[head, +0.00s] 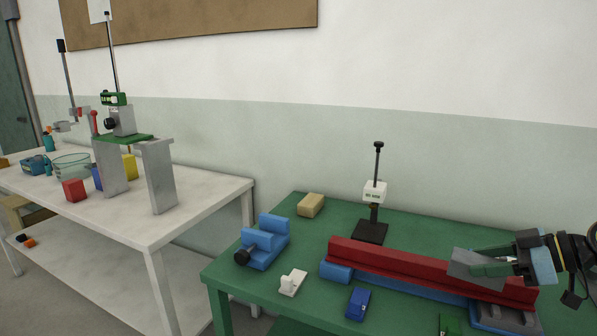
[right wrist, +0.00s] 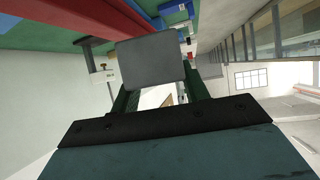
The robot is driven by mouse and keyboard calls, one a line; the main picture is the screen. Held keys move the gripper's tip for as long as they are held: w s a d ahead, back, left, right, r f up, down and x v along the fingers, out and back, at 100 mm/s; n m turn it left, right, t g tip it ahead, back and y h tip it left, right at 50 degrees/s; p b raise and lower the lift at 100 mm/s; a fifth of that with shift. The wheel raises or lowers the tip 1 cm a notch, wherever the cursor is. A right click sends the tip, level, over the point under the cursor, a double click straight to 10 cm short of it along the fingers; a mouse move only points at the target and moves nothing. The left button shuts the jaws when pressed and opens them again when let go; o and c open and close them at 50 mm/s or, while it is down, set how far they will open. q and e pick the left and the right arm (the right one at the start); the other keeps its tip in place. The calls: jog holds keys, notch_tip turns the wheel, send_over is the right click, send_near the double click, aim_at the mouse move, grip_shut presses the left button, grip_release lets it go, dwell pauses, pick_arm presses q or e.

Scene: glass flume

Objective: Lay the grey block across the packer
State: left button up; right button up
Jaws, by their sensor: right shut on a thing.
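My right gripper (head: 484,268) comes in from the right and is shut on the grey block (head: 464,260), near the right part of the long red bar (head: 400,264). In the right wrist view the grey block (right wrist: 152,62) sits flat-faced between the dark green fingers. The block appears above the bar; whether it touches it is unclear. The red bar lies along a blue piece (head: 337,272), which shows at its left end and along its front. I cannot tell for sure which of these is the packer. My left gripper is not in view.
On the green table (head: 232,270) stand a blue vise-like fixture (head: 268,240), a tan block (head: 311,205), a black-based gauge stand (head: 370,231), a white piece (head: 293,283) and a small blue box (head: 358,304). A grey stepped piece (head: 506,317) lies front right. A white table (head: 200,190) stands left.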

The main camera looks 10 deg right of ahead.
jog(key=s+a+f+m+t+h, duration=0.2)
jog(key=a+f+m+h, duration=0.2)
jog(key=a, duration=0.6)
jog(key=s+a+f+m+t+h, duration=0.2)
jog(key=s+a+f+m+h, duration=0.1)
jog(key=a, duration=0.8)
jog(key=f+m+h, duration=0.1)
jog(key=m+h, duration=0.1)
jog(key=m, duration=0.1)
jog(key=shift+s+a, duration=0.2)
jog(key=shift+s, duration=0.05)
jog(key=shift+d, duration=0.1)
